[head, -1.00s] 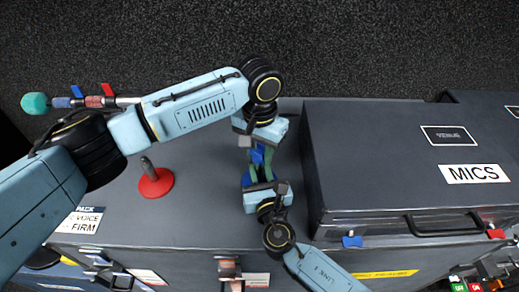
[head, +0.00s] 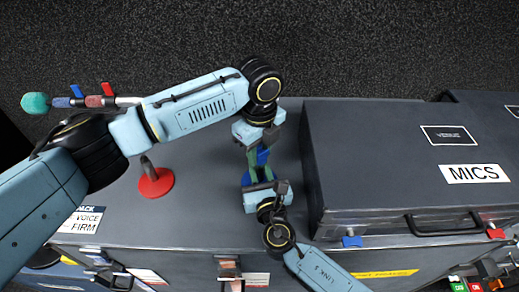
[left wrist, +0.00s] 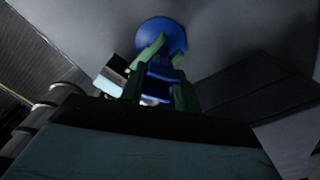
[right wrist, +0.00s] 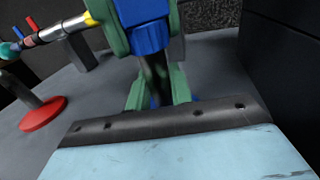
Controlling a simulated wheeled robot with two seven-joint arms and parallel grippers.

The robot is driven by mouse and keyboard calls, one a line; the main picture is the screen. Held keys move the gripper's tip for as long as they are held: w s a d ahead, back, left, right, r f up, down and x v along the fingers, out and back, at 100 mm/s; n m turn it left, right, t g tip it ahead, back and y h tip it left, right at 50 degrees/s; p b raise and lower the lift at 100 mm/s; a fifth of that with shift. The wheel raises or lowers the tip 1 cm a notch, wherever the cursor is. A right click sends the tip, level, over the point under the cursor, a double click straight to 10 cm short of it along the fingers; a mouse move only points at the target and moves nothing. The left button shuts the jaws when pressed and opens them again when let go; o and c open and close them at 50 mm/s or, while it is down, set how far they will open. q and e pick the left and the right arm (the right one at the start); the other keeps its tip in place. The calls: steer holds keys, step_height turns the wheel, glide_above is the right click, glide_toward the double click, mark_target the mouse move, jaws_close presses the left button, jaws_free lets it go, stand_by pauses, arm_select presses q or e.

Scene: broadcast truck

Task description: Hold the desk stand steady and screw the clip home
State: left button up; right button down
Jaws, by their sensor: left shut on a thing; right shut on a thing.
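The desk stand has a round blue base (head: 247,179) on the grey case top, with a dark post (right wrist: 155,72) rising from it. The base also shows in the left wrist view (left wrist: 160,33). My right gripper (right wrist: 158,92) is shut on the post, its green fingers low on either side. The blue clip (right wrist: 148,36) sits at the post's top, between the green fingers of my left gripper (head: 262,153), which is shut on it. The clip also shows in the left wrist view (left wrist: 158,84). The thread between clip and post is hidden.
A stand with a red base (head: 155,183) and dark post stands to the left. A microphone with a teal head (head: 35,103) lies farther left, partly behind my left arm. A dark case labelled MICS (head: 400,150) rises close on the right.

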arm_select(q)
steer(key=m, duration=0.7)
steer(key=shift+m, duration=0.3)
steer(key=m, duration=0.3)
steer(key=shift+m, duration=0.3)
steer(key=m, duration=0.4)
steer(key=shift+m, duration=0.3)
steer(key=shift+c, duration=0.2)
steer(key=o, duration=1.1)
